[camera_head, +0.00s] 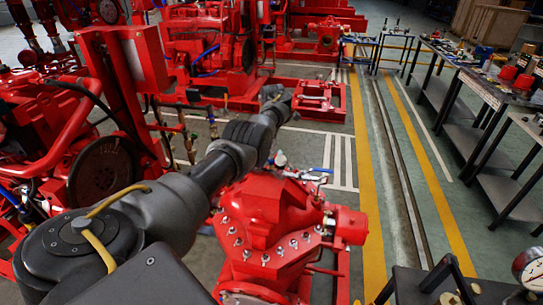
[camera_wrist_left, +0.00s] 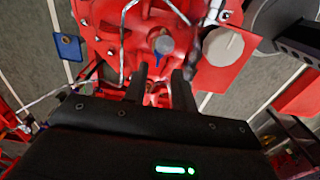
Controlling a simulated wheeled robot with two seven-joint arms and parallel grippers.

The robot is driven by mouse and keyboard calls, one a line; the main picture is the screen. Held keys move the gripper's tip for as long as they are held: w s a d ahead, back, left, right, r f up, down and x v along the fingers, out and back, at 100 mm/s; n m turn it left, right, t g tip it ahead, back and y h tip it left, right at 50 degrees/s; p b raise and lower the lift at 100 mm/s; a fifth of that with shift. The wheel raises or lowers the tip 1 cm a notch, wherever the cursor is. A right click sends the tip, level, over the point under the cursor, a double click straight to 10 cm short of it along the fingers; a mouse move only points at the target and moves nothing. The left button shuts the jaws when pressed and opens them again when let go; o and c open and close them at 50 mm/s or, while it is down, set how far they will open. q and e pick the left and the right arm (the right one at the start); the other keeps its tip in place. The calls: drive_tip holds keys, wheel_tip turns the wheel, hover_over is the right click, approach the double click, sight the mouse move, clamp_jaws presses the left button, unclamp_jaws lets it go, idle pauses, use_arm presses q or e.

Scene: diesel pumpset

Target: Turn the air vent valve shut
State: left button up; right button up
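A red pump casing (camera_head: 272,215) with bolted flanges stands in the lower middle of the head view. A small valve fitting (camera_head: 280,159) and a blue lever (camera_head: 318,171) sit at its top. In the left wrist view, a blue handle (camera_wrist_left: 163,46) stands on the red casing just beyond my fingertips; I cannot tell for certain that it is the air vent valve. My left gripper (camera_wrist_left: 160,78) is open, its two dark fingers apart with nothing clearly held between them. My left arm hides part of the scene in the head view, and its fingertips are not distinguishable there. My right gripper is out of view.
A silver pipe (camera_wrist_left: 127,35) runs beside the blue handle, and a grey round cap (camera_wrist_left: 222,46) is to its right. Red engine machinery (camera_head: 205,45) stands behind and to the left. Benches (camera_head: 480,88) line the right. The yellow-striped aisle (camera_head: 370,190) is clear.

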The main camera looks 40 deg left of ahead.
sight(271, 162)
use_arm(q)
drive_tip(key=f, duration=0.3)
drive_tip(key=f+b, duration=0.1)
drive_tip(key=f, duration=0.1)
drive_tip(key=shift+s+a+f, duration=0.15)
drive_tip(key=shift+a+f, duration=0.15)
drive_tip(key=shift+d+f, duration=0.15)
drive_tip(key=shift+f, duration=0.2)
clamp_jaws()
